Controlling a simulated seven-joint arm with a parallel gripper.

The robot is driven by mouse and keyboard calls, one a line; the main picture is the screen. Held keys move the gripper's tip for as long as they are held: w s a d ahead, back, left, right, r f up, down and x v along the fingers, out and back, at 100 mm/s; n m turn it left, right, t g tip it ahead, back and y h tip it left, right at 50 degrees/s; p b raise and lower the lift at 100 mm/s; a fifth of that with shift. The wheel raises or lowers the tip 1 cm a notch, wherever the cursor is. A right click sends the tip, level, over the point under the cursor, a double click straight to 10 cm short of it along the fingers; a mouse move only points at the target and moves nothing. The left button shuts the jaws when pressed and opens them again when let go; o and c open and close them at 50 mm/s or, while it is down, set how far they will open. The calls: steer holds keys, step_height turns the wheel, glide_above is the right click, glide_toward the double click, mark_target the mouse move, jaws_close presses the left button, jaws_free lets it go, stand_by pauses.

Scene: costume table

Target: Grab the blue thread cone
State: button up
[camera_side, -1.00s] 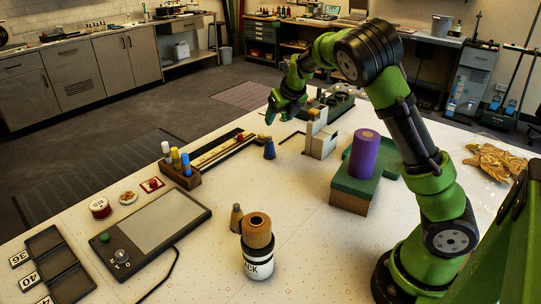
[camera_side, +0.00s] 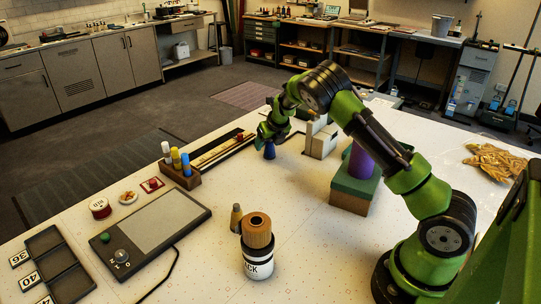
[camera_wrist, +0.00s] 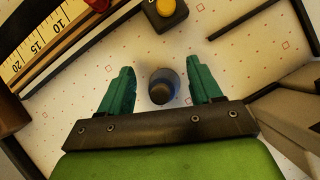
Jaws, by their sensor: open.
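The blue thread cone (camera_side: 269,151) stands upright on the white table, just below my gripper in the side view. In the wrist view the blue thread cone (camera_wrist: 161,86) shows from above, with its dark tip toward the camera. My gripper (camera_wrist: 162,88) is open, with one green finger on each side of the cone and a visible gap on both sides. In the side view my gripper (camera_side: 268,138) is at the cone's top and hides part of it. I cannot tell how far down the fingers reach.
A wooden rack (camera_side: 181,175) with colored spools and a ruler tray (camera_side: 222,152) lie to the left. A beige block stand (camera_side: 320,140) is close on the right. A purple cylinder (camera_side: 360,163) on a green box (camera_side: 352,190) stands nearer my arm.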

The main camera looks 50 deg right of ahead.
steer(key=shift+w+d+f, duration=0.1)
steer(key=shift+f, duration=0.1)
steer(key=shift+r, duration=0.1)
steer(key=c, duration=1.1)
